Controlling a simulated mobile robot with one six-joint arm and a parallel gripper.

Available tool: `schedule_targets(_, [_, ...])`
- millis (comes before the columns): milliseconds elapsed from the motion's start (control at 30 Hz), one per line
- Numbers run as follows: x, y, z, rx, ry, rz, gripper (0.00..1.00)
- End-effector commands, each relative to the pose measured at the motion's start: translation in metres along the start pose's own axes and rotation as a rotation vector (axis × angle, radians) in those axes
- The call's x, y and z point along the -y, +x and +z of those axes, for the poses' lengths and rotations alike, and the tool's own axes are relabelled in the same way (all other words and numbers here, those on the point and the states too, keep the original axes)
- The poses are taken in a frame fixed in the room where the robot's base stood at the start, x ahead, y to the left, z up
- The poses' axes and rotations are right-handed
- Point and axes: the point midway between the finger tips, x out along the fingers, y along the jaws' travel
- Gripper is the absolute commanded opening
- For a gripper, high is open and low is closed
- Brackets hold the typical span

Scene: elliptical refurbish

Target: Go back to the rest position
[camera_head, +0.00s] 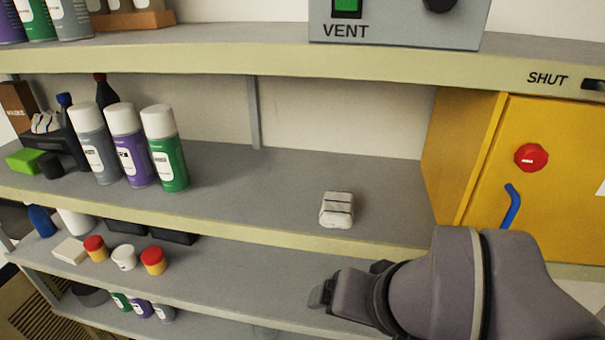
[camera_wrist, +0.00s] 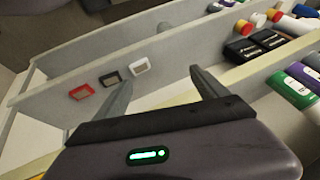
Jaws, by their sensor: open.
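My gripper (camera_wrist: 162,93) shows in the wrist view with its two fingers spread apart and nothing between them. In the head view my arm reaches in from the lower right. The gripper end (camera_head: 325,292) is small there and partly hidden by the wrist. It lies in front of the shelves, below a white wrapped bundle with dark bands (camera_head: 337,210) on the middle shelf, and apart from it.
Grey, purple and green spray cans (camera_head: 165,150) stand on the middle shelf (camera_head: 250,190) at left. A yellow cabinet (camera_head: 540,130) with a red knob and blue handle is at right. A VENT box (camera_head: 395,25) sits above. Small jars (camera_head: 153,261) stand on a lower shelf.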

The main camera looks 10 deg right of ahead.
Motion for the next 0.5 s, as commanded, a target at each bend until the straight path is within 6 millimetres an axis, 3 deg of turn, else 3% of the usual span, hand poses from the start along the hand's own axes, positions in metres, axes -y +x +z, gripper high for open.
schedule_targets(33, [-0.004, 0.004, 0.016, 0.001, 0.02, -0.02, 0.83])
schedule_targets(100, [-0.007, 0.009, 0.027, 0.003, 0.034, -0.036, 0.83])
schedule_targets(367, [-0.007, 0.012, 0.029, 0.005, 0.034, -0.037, 0.83])
schedule_targets(500, [-0.017, 0.042, 0.043, 0.005, 0.034, -0.037, 0.83])
